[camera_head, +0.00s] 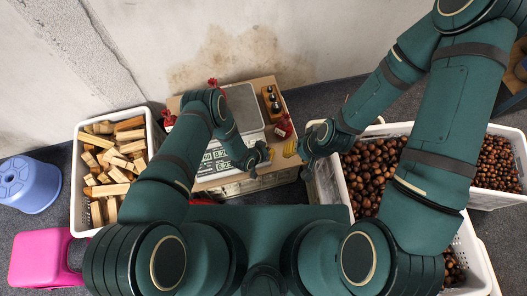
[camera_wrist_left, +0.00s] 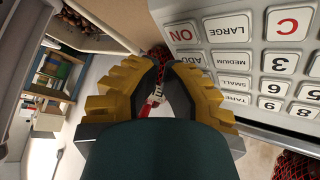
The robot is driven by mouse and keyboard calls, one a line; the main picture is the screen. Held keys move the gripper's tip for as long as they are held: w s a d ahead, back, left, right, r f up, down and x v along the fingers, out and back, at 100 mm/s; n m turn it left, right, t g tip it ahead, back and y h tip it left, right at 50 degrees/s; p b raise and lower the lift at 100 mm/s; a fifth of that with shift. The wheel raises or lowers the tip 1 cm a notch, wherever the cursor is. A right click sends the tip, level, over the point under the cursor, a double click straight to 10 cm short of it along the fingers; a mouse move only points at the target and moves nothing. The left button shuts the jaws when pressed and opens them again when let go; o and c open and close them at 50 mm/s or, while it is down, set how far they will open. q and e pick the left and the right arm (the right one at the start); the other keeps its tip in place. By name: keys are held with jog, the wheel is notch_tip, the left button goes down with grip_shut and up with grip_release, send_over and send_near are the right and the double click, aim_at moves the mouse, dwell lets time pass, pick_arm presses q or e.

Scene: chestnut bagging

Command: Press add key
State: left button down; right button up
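The scale (camera_head: 243,106) stands on a small wooden table, its display and key panel facing me. In the left wrist view its keypad (camera_wrist_left: 255,62) fills the upper right. The add key (camera_wrist_left: 188,59) sits below the red ON key (camera_wrist_left: 183,35); a yellow fingertip partly overlaps its lower edge. My left gripper (camera_head: 262,158) is at the scale's front right. Its yellow fingers (camera_wrist_left: 158,65) are brought together at the tips, beside the add key; contact cannot be told. My right gripper (camera_head: 296,150) hangs right of the scale, its fingers too small to read.
A white crate of wood blocks (camera_head: 76,190) stands left, and a crate of chestnuts (camera_head: 333,187) right. Red mesh bags (camera_head: 284,127) and a weight set (camera_head: 272,103) are on the table. A blue stool (camera_head: 28,183) and pink stool (camera_head: 40,258) stand far left.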

pick_arm(q)
jog(key=shift+w+f, duration=0.1)
jog(key=shift+f, duration=0.2)
dwell(0.4)
jog(key=shift+r, duration=0.1)
jog(key=shift+s+r+p, duration=0.25)
jog(key=shift+r+p, duration=0.35)
jog(key=shift+r, duration=0.05)
jog(key=r+p, duration=0.1)
jog(key=s+r+p, duration=0.1)
jog(key=r, duration=0.1)
jog(key=r+p, duration=0.1)
jog(key=p, duration=0.1)
jog(key=shift+s+d+r, duration=0.25)
jog(key=shift+s+r, duration=0.05)
jog(key=shift+r, duration=0.05)
dwell(1.0)
